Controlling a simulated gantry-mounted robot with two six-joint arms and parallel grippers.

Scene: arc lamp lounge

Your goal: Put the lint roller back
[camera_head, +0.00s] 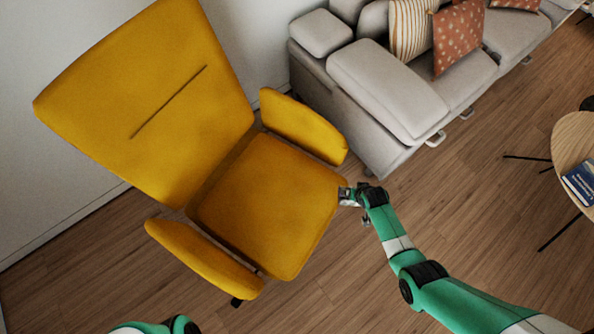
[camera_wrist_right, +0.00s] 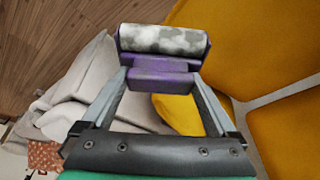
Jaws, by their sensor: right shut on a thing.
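The lint roller has a purple frame and a mottled white-and-grey roll (camera_wrist_right: 160,40). My right gripper (camera_wrist_right: 162,76) is shut on its purple part, with one finger on each side, and the roll sits beyond the fingertips. In the head view, my right gripper (camera_head: 352,195) is at the front right edge of the yellow armchair's seat (camera_head: 265,200), and the small lint roller (camera_head: 345,196) shows at its tip. I cannot tell whether the roller touches the chair. Only part of my left arm shows at the bottom left; its gripper is out of frame.
A grey sofa (camera_head: 385,85) with striped and orange patterned cushions (camera_head: 458,35) stands behind, to the right of the armchair. A round wooden table (camera_head: 575,140) with a blue book (camera_head: 580,183) is at the right edge. Wooden floor between them is clear.

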